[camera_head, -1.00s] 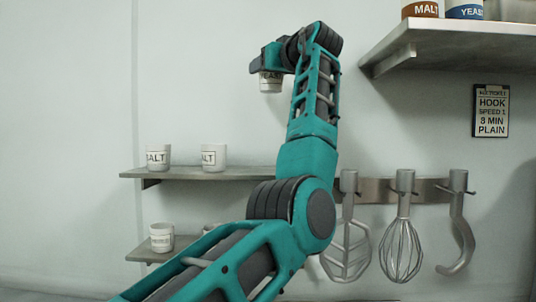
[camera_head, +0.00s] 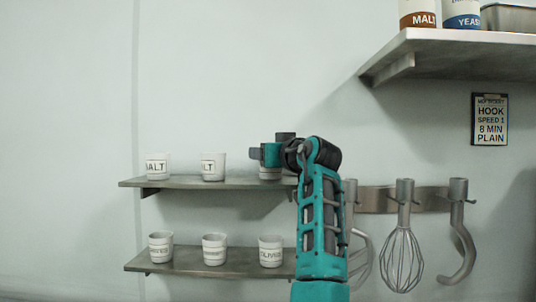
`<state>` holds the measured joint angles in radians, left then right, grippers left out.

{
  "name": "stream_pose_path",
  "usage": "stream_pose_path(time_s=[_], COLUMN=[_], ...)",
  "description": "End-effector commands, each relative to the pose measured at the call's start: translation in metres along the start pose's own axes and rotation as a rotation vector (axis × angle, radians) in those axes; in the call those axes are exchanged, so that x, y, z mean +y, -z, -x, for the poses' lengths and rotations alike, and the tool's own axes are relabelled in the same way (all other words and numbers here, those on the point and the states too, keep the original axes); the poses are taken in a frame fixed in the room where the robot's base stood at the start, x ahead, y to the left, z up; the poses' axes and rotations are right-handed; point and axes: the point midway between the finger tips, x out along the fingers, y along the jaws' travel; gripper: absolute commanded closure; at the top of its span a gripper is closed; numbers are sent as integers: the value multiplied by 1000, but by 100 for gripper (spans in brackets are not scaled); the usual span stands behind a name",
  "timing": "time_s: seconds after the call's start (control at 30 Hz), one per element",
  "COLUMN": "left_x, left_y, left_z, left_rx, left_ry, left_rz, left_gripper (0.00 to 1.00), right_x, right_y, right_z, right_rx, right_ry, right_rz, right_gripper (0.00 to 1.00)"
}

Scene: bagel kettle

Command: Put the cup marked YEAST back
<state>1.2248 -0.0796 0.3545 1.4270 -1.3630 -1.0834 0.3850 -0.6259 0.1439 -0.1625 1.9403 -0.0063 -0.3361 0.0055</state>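The white cup marked YEAST (camera_head: 270,174) is at the right part of the upper wall shelf (camera_head: 235,184), level with the other cups there.
Two white cups, a MALT cup (camera_head: 157,167) and another (camera_head: 213,167), stand left on the same shelf. Several labelled cups stand on the lower shelf (camera_head: 188,263). A whisk (camera_head: 402,255) and a hook (camera_head: 462,232) hang at right, below a high shelf (camera_head: 455,50).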

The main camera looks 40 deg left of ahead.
Motion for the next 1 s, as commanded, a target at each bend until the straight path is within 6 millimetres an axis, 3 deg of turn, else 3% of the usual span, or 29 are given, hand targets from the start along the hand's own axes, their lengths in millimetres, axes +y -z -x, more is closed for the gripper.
stream_pose_path(time_s=[0.4, 0.43, 0.6, 0.7, 1.0], left_x=[0, 0, 0, 0, 0], left_y=[-6, -5, -5, -5, -2], left_z=[0, 0, 0, 0, 2], left_rx=[1, 1, 0, 0, 1], left_ry=[1, 1, 1, 1, 0], left_rz=[1, 1, 1, 1, 1], left_gripper=[72, 40, 24, 17, 17], right_x=[0, 0, 0, 0, 0], right_y=[-2, -1, -1, -1, 0], right_z=[-1, -1, -1, -1, 0], right_rx=[1, 1, 1, 1, 1], right_ry=[0, 0, 0, 0, 0], right_rz=[0, 0, 0, 0, 0], right_gripper=[57, 57, 57, 57, 57])
